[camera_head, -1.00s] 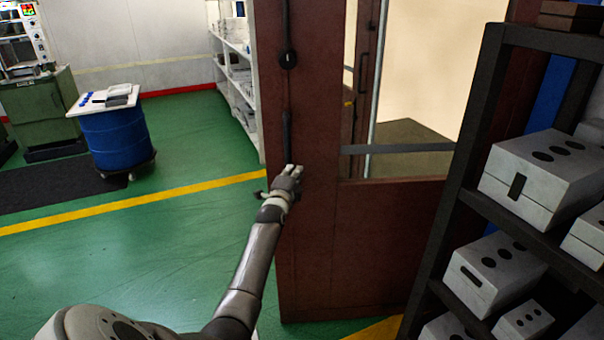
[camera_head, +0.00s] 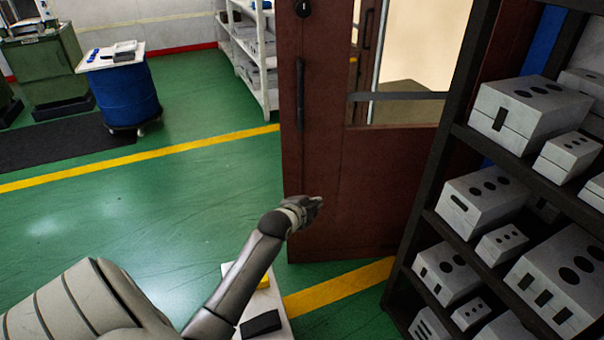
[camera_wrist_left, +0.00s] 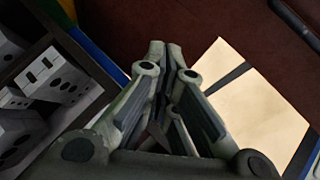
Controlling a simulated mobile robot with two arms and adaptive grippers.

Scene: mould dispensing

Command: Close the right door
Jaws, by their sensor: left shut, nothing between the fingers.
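The brown door (camera_head: 375,185) stands open in the middle of the head view, with a window in its upper part and a dark vertical handle (camera_head: 300,90) near its left edge. My left gripper (camera_head: 318,203) is shut and empty, below the handle and in front of the door's lower panel. I cannot tell whether it touches the panel. In the left wrist view the shut fingers (camera_wrist_left: 170,62) point toward the brown door surface (camera_wrist_left: 125,25). My right gripper is not in view.
A dark shelf rack (camera_head: 445,150) with grey mould boxes (camera_head: 530,108) stands close on the right. A blue drum (camera_head: 125,95) and a green cabinet (camera_head: 45,70) stand at the back left. A white shelf (camera_head: 265,70) is behind the door. Green floor lies free at left.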

